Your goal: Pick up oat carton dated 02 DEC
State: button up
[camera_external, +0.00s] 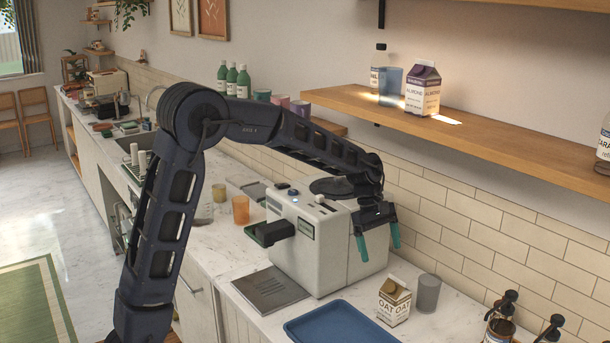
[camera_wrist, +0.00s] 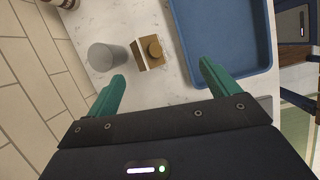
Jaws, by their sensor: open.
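A small white and brown carton marked OAT (camera_external: 393,303) stands upright on the marble counter, right of the white machine. It also shows from above in the wrist view (camera_wrist: 144,60), with its brown cap facing the camera. No date can be read on it. My gripper (camera_external: 379,245) is open and empty, above the counter and higher than the carton. In the wrist view the carton lies just ahead of and between the green fingertips (camera_wrist: 162,72), apart from both.
A grey cup (camera_external: 427,293) stands close beside the carton, against the tiled wall side. A blue tray (camera_external: 340,322) lies in front. Dark pump bottles (camera_external: 500,318) stand at right. A purple ALMOND carton (camera_external: 422,90) is on the wooden shelf above. The white machine (camera_external: 318,243) is near my gripper.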

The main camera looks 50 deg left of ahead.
aim_at(399, 284)
jog(key=shift+n, duration=0.8)
jog(key=w+d+f, duration=0.1)
jog(key=f, duration=0.1)
jog(key=w+f, duration=0.1)
jog(key=f, duration=0.2)
jog(key=w+d+f, duration=0.1)
jog(key=f, duration=0.2)
jog(key=shift+w+d+f, duration=0.25)
jog(key=shift+d, duration=0.1)
jog(key=x, duration=0.5)
jog(key=shift+w+d+r, duration=0.1)
jog(key=shift+w, duration=0.05)
jog(key=c, duration=1.9)
jog(key=shift+r, duration=0.1)
